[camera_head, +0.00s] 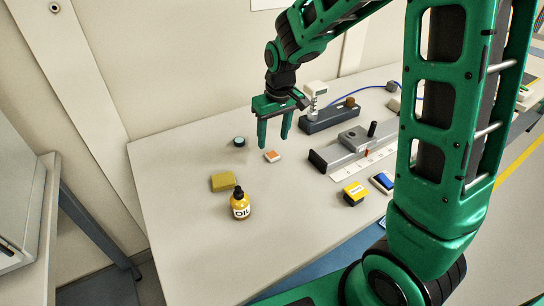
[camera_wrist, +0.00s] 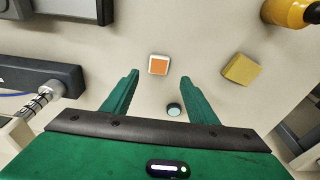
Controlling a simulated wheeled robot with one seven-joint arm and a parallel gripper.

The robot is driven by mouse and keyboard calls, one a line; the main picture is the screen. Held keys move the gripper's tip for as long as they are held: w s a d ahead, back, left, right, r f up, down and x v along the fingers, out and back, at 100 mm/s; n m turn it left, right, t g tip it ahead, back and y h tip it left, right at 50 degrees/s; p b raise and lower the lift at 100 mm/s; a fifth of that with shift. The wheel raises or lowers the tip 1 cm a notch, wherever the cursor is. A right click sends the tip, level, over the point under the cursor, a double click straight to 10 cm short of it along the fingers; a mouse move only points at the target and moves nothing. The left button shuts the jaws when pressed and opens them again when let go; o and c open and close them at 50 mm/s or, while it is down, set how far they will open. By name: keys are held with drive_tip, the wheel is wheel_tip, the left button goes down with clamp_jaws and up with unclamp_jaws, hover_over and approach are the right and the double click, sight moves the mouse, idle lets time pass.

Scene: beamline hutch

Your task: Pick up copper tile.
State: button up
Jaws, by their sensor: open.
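The copper tile (camera_head: 272,156) is a small orange square with a pale rim, lying flat on the light table (camera_head: 180,255). It also shows in the wrist view (camera_wrist: 158,65), just past the fingertips and a little left of the middle of the gap. My gripper (camera_head: 274,144) is open and empty, pointing down above the table close to the tile. In the wrist view its two green fingers (camera_wrist: 160,73) stand apart. No contact between the fingers and the tile shows.
A small dark round jar with a teal top (camera_head: 239,142) stands left of my gripper. A yellow-olive block (camera_head: 223,181) and an oil bottle (camera_head: 240,204) stand nearer the front.

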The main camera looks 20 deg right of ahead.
sight(272, 154)
drive_tip(key=shift+w+d+f, duration=0.1)
drive_tip(key=shift+w+f, duration=0.1)
drive_tip(key=shift+f, duration=1.45)
drive_tip(key=shift+w+f, duration=0.15)
drive_tip(key=shift+f, duration=1.5)
drive_tip(key=shift+c, duration=0.3)
drive_tip(key=c, duration=1.1)
